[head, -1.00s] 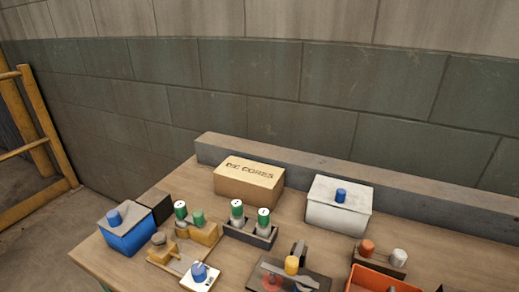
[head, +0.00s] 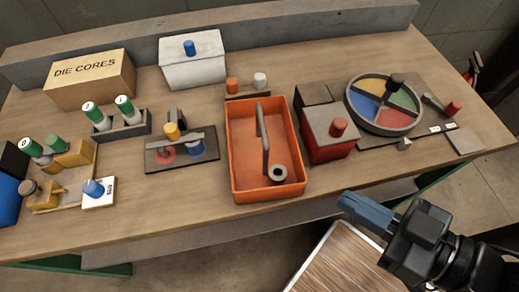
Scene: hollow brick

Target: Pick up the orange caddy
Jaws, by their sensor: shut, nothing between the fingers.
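The orange caddy (head: 237,187) is an open rectangular tray standing on the workbench near the middle of the head view. A dark grey handle bar (head: 264,135) runs lengthwise over it. A small grey ring-shaped piece (head: 278,173) is at its near right corner, inside. My gripper (head: 345,200) is at the lower right, in front of the bench's near edge. Its blue-grey fingers are shut with nothing between them and point left toward the caddy, apart from it.
A red box (head: 322,148) with a red knob stands close right of the caddy. A round coloured dial (head: 381,103) lies farther right. A black plate with levers (head: 181,150) lies left, with bare bench between.

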